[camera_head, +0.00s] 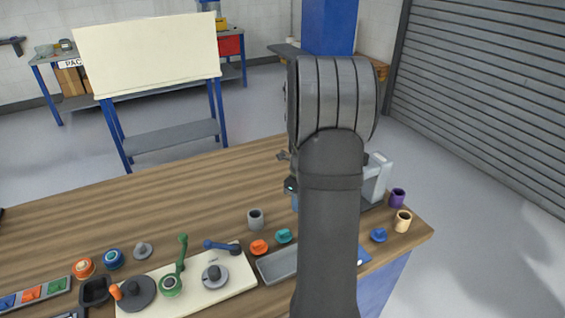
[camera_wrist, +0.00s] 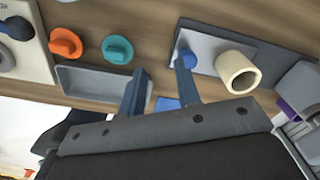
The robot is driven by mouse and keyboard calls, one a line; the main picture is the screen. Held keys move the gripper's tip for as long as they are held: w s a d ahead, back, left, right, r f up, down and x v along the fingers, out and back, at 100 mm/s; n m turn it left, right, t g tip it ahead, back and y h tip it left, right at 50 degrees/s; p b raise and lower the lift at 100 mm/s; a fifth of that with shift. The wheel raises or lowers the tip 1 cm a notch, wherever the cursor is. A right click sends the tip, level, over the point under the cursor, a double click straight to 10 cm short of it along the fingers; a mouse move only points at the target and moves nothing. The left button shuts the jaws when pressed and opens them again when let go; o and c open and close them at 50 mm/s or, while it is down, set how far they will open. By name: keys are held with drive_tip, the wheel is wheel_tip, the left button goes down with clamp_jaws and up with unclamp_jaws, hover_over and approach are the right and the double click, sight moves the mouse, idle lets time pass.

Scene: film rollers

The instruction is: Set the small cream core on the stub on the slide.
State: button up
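The small cream core (camera_head: 403,221) is a short hollow cylinder standing upright near the table's right corner. In the wrist view, the cream core (camera_wrist: 238,75) appears right of my fingers, its open end showing, beside or on a pale grey plate (camera_wrist: 218,45). My gripper (camera_wrist: 160,82) is open, with two blue fingers apart and nothing between them. The right finger overlaps a blue knob (camera_wrist: 187,55), which also shows in the head view (camera_head: 378,235). My arm hides the gripper in the head view. I cannot clearly make out the slide or its stub.
A purple core (camera_head: 398,198) and a grey machine (camera_head: 376,178) stand near the cream core. A grey tray (camera_wrist: 85,82), an orange knob (camera_wrist: 65,42) and a teal knob (camera_wrist: 117,50) lie left of my fingers. The back left tabletop is clear.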

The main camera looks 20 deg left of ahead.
drive_tip(key=a+f, duration=0.1)
drive_tip(key=a, duration=0.1)
drive_tip(key=a+f, duration=0.2)
drive_tip(key=w+a+f, duration=0.1)
drive_tip(key=a+f, duration=0.1)
drive_tip(key=a, duration=0.1)
drive_tip(key=shift+a, duration=0.1)
wheel_tip(320, 180, down, 3)
drive_tip(key=shift+f, duration=0.15)
wheel_tip(320, 180, up, 19)
drive_tip(key=w+n, duration=0.2)
drive_tip(key=n, duration=1)
drive_tip(key=shift+d+n, duration=0.3)
drive_tip(key=shift+d, duration=0.1)
drive_tip(key=shift+f, duration=0.1)
drive_tip(key=m, duration=0.3)
drive_tip(key=s+f+m, duration=0.1)
drive_tip(key=m, duration=0.3)
drive_tip(key=a+m, duration=0.1)
drive_tip(key=m, duration=0.3)
drive_tip(key=shift+s+f, duration=0.2)
drive_tip(key=shift+s, duration=0.1)
